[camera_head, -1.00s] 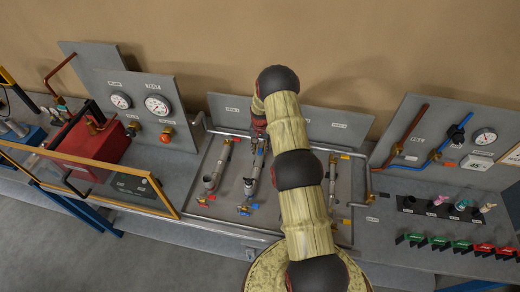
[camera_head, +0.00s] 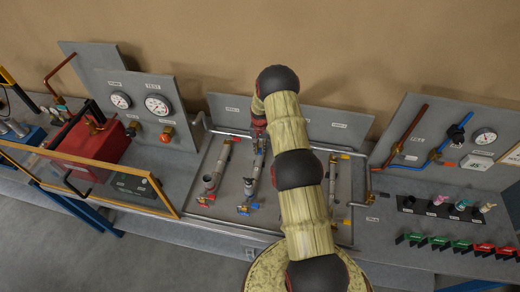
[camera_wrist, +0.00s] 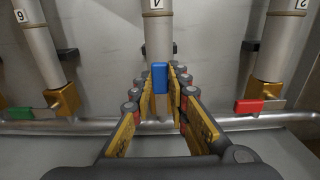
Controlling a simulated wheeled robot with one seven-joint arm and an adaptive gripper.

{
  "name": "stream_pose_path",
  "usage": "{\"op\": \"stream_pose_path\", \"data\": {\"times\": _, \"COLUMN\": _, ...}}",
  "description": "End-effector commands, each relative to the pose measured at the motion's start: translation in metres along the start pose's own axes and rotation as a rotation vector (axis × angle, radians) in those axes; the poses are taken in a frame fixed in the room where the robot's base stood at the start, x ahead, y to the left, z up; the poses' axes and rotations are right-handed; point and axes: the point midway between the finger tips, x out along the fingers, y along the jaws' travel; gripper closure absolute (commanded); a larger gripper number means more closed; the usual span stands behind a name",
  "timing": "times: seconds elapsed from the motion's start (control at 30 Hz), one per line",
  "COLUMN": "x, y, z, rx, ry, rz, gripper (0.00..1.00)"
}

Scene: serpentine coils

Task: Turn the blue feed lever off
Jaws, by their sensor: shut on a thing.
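The blue feed lever (camera_wrist: 160,77) stands in the middle of the wrist view, at the lower end of a grey tube labelled 4 (camera_wrist: 158,35). My gripper (camera_wrist: 163,90) has its two fingers on either side of the lever and is shut on it. The valve body behind the lever is mostly hidden by the lever and fingers. In the head view my gripper (camera_head: 259,133) is small and dark at the far end of the tube panel, and the lever there cannot be made out.
Neighbouring tubes carry a green lever (camera_wrist: 22,113) at left and a red lever (camera_wrist: 249,106) at right. A metal pipe (camera_wrist: 235,122) runs crosswise below them. In the head view, a gauge panel (camera_head: 132,95) stands left and a pipe panel (camera_head: 440,120) right.

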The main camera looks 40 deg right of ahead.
Motion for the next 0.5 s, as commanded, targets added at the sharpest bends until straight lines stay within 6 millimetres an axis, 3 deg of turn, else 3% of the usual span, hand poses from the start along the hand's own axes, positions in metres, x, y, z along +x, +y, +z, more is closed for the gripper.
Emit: {"op": "stream_pose_path", "data": {"times": 0.5, "x": 0.003, "y": 0.0056, "z": -0.0008, "rx": -0.093, "ry": 0.0, "rz": -0.001, "gripper": 1.0}}
